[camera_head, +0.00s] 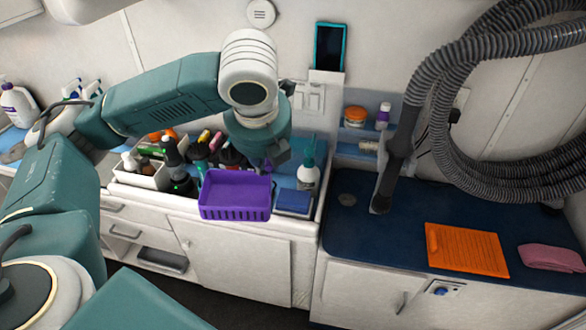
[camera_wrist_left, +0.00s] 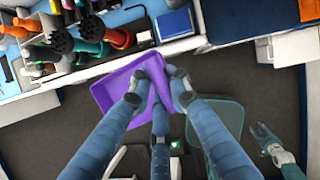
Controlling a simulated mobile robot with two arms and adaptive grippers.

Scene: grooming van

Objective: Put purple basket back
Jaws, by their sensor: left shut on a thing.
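The purple basket (camera_head: 235,194) hangs just in front of the left counter's edge, roughly level and apparently empty. It also shows in the left wrist view (camera_wrist_left: 115,97), with dark floor below it. My left gripper (camera_head: 266,164) reaches down from above and is shut on the basket's rim. In the left wrist view its fingers (camera_wrist_left: 158,92) lie at the basket's right side and cover part of it. What seems to be my right gripper (camera_wrist_left: 272,146) shows small at the lower right of the wrist view; its opening is unclear.
Several bottles and brushes (camera_head: 175,155) crowd the left counter behind the basket. A white spray bottle (camera_head: 308,172) and a blue box (camera_head: 294,201) stand to its right. The dark blue counter (camera_head: 365,235) has bare room left of an orange mat (camera_head: 466,250). A grey hose (camera_head: 440,100) hangs above.

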